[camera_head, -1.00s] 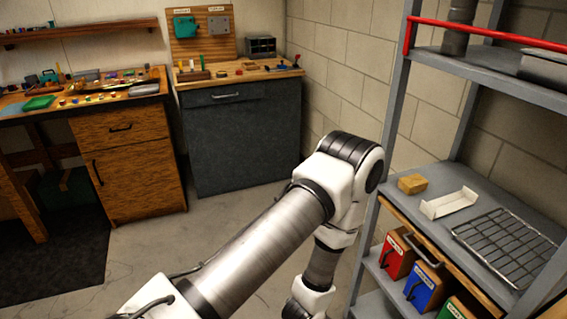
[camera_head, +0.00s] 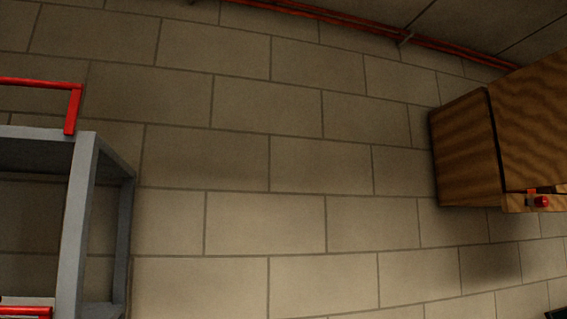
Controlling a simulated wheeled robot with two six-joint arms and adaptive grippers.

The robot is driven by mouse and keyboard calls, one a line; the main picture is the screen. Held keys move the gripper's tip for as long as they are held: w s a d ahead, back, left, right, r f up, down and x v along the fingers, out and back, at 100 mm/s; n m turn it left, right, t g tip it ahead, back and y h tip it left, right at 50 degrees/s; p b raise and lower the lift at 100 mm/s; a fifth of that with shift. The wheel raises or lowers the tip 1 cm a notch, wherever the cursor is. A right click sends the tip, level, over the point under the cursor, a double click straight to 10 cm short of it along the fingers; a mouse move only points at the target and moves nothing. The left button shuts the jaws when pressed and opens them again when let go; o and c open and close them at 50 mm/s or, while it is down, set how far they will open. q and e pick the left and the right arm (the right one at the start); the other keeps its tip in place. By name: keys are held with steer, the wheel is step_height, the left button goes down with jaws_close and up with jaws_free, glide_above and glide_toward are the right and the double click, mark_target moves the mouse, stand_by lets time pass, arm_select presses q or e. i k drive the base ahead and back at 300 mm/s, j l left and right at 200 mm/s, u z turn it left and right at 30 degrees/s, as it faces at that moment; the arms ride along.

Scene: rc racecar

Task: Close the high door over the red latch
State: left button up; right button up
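A wooden wall cabinet (camera_head: 466,150) is high on the block wall at the right. Its wood-grain front (camera_head: 535,125), which looks like the high door, is cut off by the right edge of the picture. I cannot tell how far it stands open. Neither of my grippers is in view.
A grey metal shelf rack (camera_head: 78,215) with a red rail (camera_head: 40,82) stands at the left. Red pipes (camera_head: 330,18) run along the top of the wall. The block wall (camera_head: 265,220) between rack and cabinet is bare.

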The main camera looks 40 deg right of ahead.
mark_target(529, 104)
steer(key=z, duration=2.55)
